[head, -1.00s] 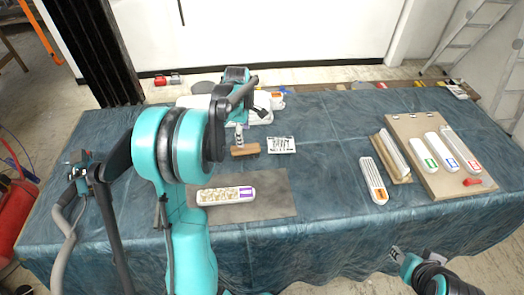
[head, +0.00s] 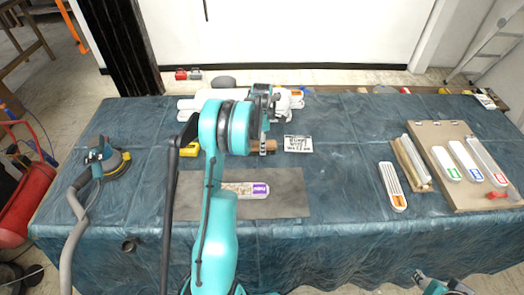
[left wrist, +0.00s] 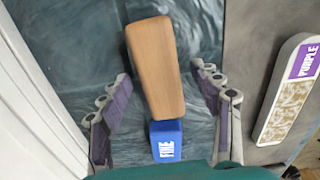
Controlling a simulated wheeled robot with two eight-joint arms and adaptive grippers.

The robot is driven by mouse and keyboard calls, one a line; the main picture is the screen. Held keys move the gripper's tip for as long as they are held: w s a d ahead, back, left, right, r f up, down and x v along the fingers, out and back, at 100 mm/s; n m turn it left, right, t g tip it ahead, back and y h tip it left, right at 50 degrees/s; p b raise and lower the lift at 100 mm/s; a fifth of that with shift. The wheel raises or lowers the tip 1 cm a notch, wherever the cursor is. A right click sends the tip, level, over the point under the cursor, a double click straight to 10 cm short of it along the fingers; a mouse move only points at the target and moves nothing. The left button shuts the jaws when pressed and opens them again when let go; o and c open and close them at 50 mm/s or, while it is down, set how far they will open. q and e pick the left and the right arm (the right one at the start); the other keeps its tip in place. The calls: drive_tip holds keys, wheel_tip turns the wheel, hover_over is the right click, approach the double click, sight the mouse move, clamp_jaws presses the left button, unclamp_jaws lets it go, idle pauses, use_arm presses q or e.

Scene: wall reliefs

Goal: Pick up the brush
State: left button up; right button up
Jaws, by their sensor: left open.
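The brush, as far as I can tell, is the wooden block with a blue end marked FINE (left wrist: 156,68) in the left wrist view. Its wooden part shows in the head view (head: 270,146) on the blue cloth, partly hidden by my left arm; no bristles are visible. My left gripper (left wrist: 161,75) is open, with one finger on each side of the wood and a gap on both sides. In the head view that gripper is mostly hidden behind its wrist. My right gripper (head: 419,276) shows only in part at the bottom right edge.
A long case with a purple label (head: 258,189) lies on a grey mat (head: 290,200). A white card (head: 298,144) is right of the wood. White rolls (head: 290,98) lie behind. A sander (head: 104,160) is at left. A board (head: 448,140) with labelled cases is at right.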

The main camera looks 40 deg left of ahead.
use_arm(q)
drive_tip(key=shift+f, duration=0.65)
drive_tip(key=shift+r, duration=0.15)
drive_tip(key=shift+c, duration=1.3)
drive_tip(key=c, duration=1.1)
drive_tip(key=shift+o, duration=0.2)
wheel_tip(320, 180, up, 4)
drive_tip(key=shift+f+p, duration=0.1)
drive_tip(key=shift+p, duration=0.8)
drive_tip(key=w+d+r+p, duration=0.1)
drive_tip(key=d+r+p, duration=0.2)
drive_tip(key=d+r, duration=0.4)
drive_tip(key=d, duration=0.4)
drive_tip(key=shift+w+d, duration=0.3)
drive_tip(key=shift+w, duration=0.05)
drive_tip(key=shift+r, duration=0.1)
